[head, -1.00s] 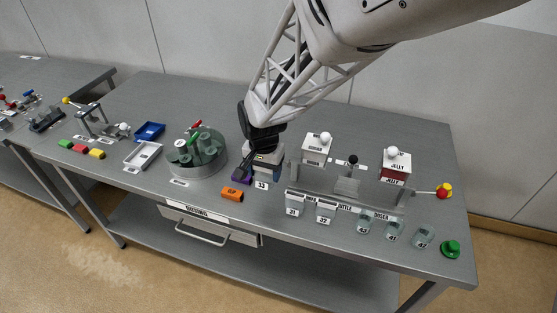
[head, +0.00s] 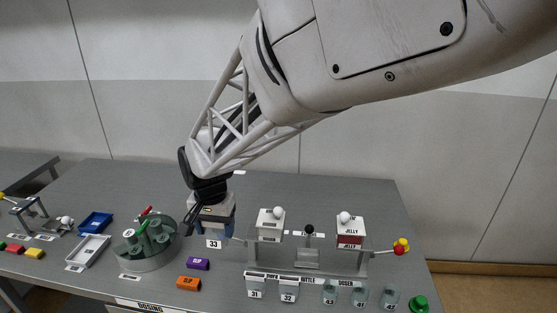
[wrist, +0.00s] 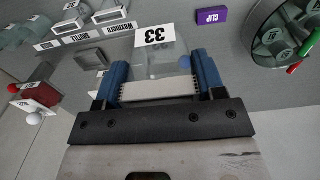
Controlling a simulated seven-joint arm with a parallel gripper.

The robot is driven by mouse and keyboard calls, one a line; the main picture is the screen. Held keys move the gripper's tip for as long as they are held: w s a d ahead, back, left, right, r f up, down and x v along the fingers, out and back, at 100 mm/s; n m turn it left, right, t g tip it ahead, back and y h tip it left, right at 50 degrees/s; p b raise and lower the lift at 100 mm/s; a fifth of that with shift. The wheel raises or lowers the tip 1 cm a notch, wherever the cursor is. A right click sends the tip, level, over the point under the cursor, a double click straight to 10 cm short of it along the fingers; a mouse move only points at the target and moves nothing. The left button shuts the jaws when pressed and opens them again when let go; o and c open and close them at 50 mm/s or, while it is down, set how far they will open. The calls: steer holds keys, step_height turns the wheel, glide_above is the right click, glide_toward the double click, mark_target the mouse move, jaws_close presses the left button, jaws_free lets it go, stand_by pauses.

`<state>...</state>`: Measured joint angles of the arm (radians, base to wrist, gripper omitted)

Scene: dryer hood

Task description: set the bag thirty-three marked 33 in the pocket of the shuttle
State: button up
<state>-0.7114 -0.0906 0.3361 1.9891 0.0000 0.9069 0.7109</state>
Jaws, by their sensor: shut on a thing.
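Bag thirty-three (wrist: 172,62) is a clear, pale pouch with a white label reading 33, upside down in the wrist view. My gripper (wrist: 165,88) is shut on it between two blue fingers. In the head view my gripper (head: 212,228) holds the bag (head: 214,244) above the table, behind the purple clip. The shuttle seems to be the grey piece (head: 307,258) with a black knob on the rail, right of my gripper, near a strip label partly reading SHUTTLE. I cannot make out its pocket clearly.
White-knobbed boxes (head: 270,226) and (head: 350,232) stand by the rail. A green round carousel (head: 150,243) is left. Purple (head: 198,264) and orange (head: 189,283) clips lie in front.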

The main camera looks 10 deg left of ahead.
stand_by(0.4)
steer(key=w+d+f+n, duration=0.1)
steer(key=w+d+f, duration=0.1)
steer(key=d, duration=0.3)
steer(key=w+d+f, duration=0.2)
steer(key=d, duration=0.4)
steer(key=m, duration=0.1)
glide_above(307, 258)
step_height(307, 258, down, 2)
stand_by(0.4)
steer(key=shift+f, duration=3.15)
steer(key=shift+f, duration=1.85)
